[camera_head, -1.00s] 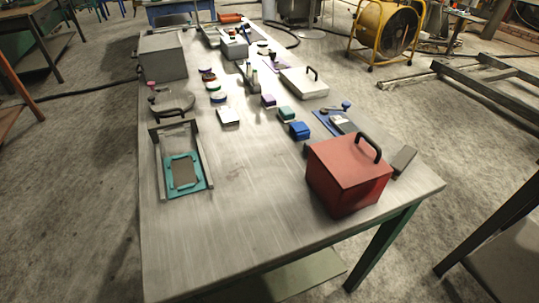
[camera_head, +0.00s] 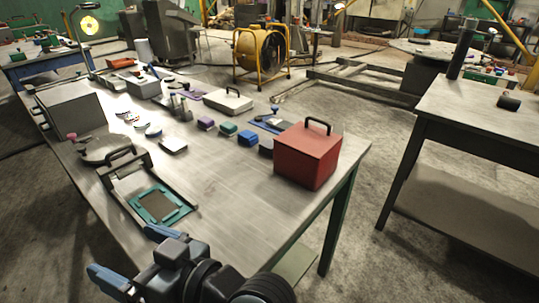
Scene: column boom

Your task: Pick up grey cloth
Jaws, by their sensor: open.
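My gripper (camera_head: 120,249) is at the bottom left of the head view, with two blue fingers spread apart and nothing between them. It is in front of the near left end of the long metal workbench (camera_head: 240,205). I cannot clearly make out a grey cloth. A flat grey-brown piece (camera_head: 159,206) lies inside a teal frame (camera_head: 177,214) on the bench, just beyond my gripper. I cannot tell whether it is cloth.
A red lidded box (camera_head: 306,158) stands at the bench's near right corner. Small coloured blocks, a white lidded case (camera_head: 228,101) and a grey box (camera_head: 72,115) stand farther back. A second table (camera_head: 470,105) is at the right, with open floor between. The front middle of the bench is clear.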

